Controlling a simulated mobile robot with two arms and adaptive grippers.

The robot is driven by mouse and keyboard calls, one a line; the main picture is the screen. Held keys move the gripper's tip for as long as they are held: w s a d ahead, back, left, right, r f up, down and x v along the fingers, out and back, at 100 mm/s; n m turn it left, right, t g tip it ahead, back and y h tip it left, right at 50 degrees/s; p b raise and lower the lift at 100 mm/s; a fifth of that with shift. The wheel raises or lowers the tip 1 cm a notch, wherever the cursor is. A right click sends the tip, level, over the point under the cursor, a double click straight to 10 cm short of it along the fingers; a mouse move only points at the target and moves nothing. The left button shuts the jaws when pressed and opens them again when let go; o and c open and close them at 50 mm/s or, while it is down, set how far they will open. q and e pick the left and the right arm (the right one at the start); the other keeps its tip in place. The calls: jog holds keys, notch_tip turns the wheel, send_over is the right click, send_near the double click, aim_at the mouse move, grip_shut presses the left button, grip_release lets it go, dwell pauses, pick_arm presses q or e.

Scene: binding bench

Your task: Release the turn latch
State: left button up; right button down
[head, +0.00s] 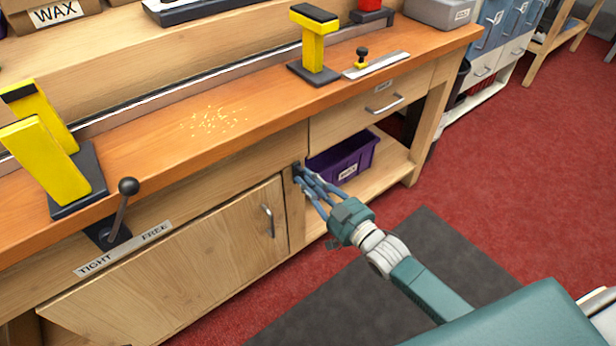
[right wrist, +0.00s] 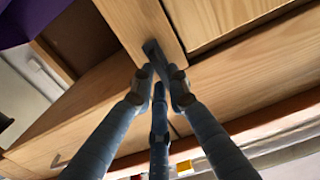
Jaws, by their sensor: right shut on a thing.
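The turn latch (head: 296,168) is a small dark piece on the wooden post beside the cabinet door (head: 190,265). My right gripper (head: 308,179) is at the latch, its blue fingers closed on it. In the right wrist view the dark latch (right wrist: 151,48) stands out from the post just beyond the fingertips (right wrist: 160,82), which hide part of it. The latch's exact angle is hard to tell. My left gripper is not in view.
A black-knobbed lever (head: 120,210) stands above a TIGHT/FREE strip (head: 125,249) at the bench front. A purple bin (head: 343,158) sits on the open shelf right of the post. A drawer (head: 370,108) is above it. Red floor and a dark mat (head: 400,262) lie in front.

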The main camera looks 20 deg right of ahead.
jog(key=c, duration=1.7)
grip_release()
jog(key=v, duration=1.2)
